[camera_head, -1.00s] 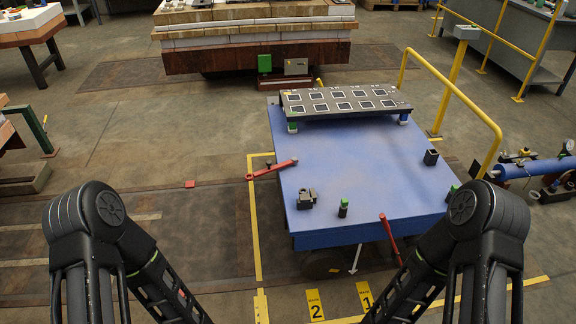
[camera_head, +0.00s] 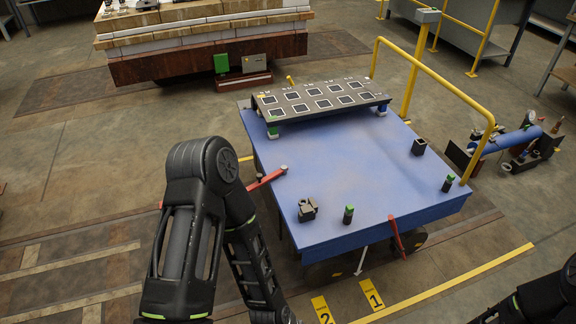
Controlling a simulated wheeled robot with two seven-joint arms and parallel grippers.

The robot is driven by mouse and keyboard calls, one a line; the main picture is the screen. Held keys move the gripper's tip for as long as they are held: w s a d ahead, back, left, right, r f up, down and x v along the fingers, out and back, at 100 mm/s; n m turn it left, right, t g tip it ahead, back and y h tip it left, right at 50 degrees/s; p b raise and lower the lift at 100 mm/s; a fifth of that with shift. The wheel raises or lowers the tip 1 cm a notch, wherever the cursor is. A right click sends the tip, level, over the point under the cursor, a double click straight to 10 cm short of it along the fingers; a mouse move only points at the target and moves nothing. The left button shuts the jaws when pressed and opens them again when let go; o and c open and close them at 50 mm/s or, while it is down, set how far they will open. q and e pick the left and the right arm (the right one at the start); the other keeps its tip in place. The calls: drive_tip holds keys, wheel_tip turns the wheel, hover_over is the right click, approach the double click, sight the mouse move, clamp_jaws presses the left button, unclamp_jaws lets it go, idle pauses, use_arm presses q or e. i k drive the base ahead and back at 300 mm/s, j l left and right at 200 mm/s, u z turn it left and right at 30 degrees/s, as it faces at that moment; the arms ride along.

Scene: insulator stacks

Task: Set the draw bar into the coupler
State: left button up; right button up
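A blue cart (camera_head: 350,165) stands in the middle. A red bar with a pale end (camera_head: 266,179) sticks out from its left side, partly behind my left arm. A second red bar (camera_head: 398,237) hangs at its front edge. A thin white rod (camera_head: 361,260) slants down below that edge. I cannot tell which of these is the draw bar.
A dark rack with square pockets (camera_head: 320,98) stands on the cart's far end. Small dark blocks (camera_head: 308,209) stand near its front. A yellow rail (camera_head: 424,80) runs along its right side. Yellow plates 2 (camera_head: 322,310) and 1 (camera_head: 373,294) lie on the floor in front.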

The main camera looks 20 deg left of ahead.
sight(283, 170)
drive_tip(key=j+z, duration=0.3)
drive_tip(key=j, duration=1.85)
